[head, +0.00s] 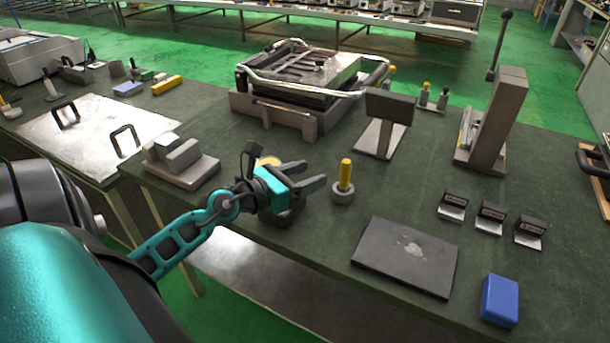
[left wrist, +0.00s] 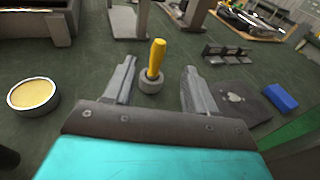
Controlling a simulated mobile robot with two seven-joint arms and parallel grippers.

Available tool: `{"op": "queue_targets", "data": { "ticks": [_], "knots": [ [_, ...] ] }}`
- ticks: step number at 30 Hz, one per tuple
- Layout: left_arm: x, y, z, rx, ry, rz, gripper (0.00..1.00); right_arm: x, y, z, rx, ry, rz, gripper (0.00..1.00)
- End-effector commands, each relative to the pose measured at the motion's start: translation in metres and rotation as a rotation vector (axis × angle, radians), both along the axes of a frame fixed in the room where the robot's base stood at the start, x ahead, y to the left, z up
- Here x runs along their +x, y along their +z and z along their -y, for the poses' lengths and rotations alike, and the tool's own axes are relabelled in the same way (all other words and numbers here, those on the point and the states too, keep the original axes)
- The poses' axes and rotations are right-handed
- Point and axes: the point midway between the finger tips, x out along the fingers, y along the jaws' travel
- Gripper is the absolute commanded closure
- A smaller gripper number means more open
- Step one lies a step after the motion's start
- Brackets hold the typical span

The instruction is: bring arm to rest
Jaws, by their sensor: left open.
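My left gripper (head: 306,177) is over the front part of the green-topped table (head: 290,225) in the head view. Its fingers are spread and nothing is between them. In the left wrist view the open left gripper (left wrist: 155,88) shows both fingers, with a yellow-handled tool (left wrist: 155,60) in a grey round base beyond the gap. That yellow-handled tool (head: 345,175) stands upright just right of the fingertips in the head view. My right gripper is not in view.
A dark flat plate (head: 405,257) and a blue block (head: 500,300) lie at the front right. Several small black holders (head: 490,215) stand behind them. A metal-framed fixture (head: 305,85) and a tall grey post (head: 497,120) stand further back. A round yellow-topped container (left wrist: 32,95) is left of the gripper.

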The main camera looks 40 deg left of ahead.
Motion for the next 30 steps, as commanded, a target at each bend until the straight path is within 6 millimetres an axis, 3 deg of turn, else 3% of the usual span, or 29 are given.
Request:
{"op": "queue_targets", "data": {
  "ticks": [10,14,17,22,26,30],
  "knots": [
    [0.000,0.000,0.000,-0.005,0.002,0.002,0.44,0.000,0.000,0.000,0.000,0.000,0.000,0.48],
    [0.000,0.012,0.007,-0.118,0.034,0.052,0.44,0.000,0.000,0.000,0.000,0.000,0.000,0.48],
    [-0.004,0.032,0.013,-0.354,0.108,0.139,0.44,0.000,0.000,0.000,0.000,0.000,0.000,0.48],
    [-0.023,0.054,0.006,-0.944,0.344,0.275,0.44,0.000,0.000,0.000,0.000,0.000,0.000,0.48],
    [-0.047,0.036,-0.002,-1.397,0.590,0.300,0.44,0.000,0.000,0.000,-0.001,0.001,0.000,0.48],
    [-0.080,-0.008,0.011,-1.828,0.919,0.238,0.44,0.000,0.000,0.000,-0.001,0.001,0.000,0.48]
  ]
}}
